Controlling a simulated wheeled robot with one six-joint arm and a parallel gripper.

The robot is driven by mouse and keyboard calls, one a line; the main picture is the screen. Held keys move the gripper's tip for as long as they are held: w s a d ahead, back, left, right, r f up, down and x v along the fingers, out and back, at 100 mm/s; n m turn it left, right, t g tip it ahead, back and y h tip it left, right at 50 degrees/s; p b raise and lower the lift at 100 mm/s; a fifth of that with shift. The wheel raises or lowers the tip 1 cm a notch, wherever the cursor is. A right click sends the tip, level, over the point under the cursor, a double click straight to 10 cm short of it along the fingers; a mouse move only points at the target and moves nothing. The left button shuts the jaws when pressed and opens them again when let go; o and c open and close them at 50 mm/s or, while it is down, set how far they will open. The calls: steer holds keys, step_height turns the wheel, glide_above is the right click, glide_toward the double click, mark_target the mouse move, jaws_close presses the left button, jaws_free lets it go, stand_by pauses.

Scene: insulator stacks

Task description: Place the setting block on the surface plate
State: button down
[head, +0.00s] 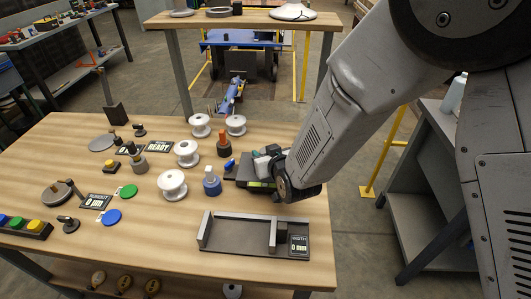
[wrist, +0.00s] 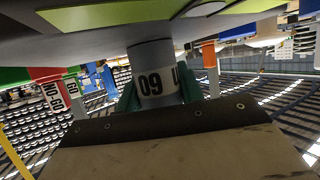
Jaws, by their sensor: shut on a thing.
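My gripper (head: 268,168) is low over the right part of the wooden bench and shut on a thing. In the wrist view a grey cylinder (wrist: 150,56) with a white label reading like "09" is between the teal fingers (wrist: 160,94). I cannot tell for sure that it is the setting block. A dark flat block (head: 240,173) shows just left of the gripper in the head view; the gripper partly hides it. The surface plate is not clearly marked; a grey round plate (head: 101,143) lies at the bench's far left, and a thick round base (head: 56,193) stands nearer.
White spools (head: 172,185), a blue-based piece (head: 212,182) and an orange-topped piece (head: 223,143) stand left of my gripper. A grey width fixture (head: 238,236) lies in front.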

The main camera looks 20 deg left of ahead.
steer(key=c, duration=0.9)
jaws_free()
steer(key=shift+s+d+r, duration=0.2)
steer(key=shift+s+r, duration=0.05)
steer(key=v, duration=0.6)
steer(key=shift+s+d+r, duration=0.1)
steer(key=shift+s+d, duration=0.15)
steer(key=shift+s, duration=0.05)
